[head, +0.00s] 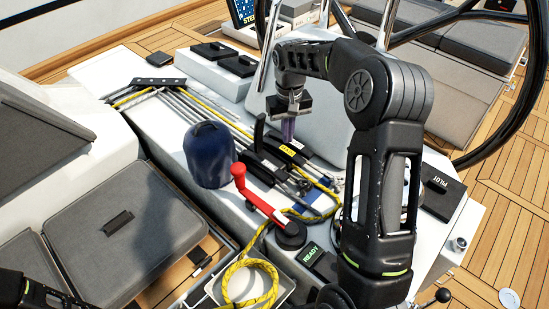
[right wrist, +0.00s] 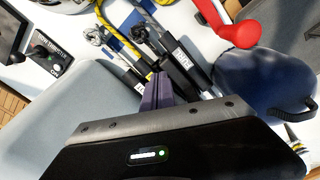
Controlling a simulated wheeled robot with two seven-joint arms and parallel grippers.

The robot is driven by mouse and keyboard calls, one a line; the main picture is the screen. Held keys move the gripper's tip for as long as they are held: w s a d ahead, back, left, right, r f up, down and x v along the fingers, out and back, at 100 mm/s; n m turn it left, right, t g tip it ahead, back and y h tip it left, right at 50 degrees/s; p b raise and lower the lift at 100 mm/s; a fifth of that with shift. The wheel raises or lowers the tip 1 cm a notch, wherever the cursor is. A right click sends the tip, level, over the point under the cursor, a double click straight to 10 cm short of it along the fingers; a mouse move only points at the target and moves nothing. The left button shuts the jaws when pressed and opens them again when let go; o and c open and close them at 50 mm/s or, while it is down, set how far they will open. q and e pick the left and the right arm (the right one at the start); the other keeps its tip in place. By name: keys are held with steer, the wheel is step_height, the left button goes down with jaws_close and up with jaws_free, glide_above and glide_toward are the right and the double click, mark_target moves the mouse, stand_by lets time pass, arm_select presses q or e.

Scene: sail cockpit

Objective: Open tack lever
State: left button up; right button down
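A bank of black rope clutches (head: 262,166) with levers sits on the white console in the middle of the head view. One black lever (head: 259,131) stands raised at its far left; another with a yellow label (head: 290,149) lies low. The label is too small to read, so I cannot tell which is the tack lever. My right gripper (head: 289,130) points down just above the clutches, its purple fingers close together. In the right wrist view its fingers (right wrist: 156,92) look shut, beside the dark clutch levers (right wrist: 176,62). I cannot tell whether they touch one.
A blue covered winch (head: 209,155) stands left of the clutches. A red crank handle (head: 256,194) and coiled yellow rope (head: 250,284) are nearer. The steering wheel (head: 510,110) curves at the right. Grey cushions (head: 125,235) lie at the left.

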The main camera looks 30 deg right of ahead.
step_height(320, 180, up, 6)
steer(key=p, duration=0.4)
steer(key=shift+p, duration=0.3)
stand_by(0.4)
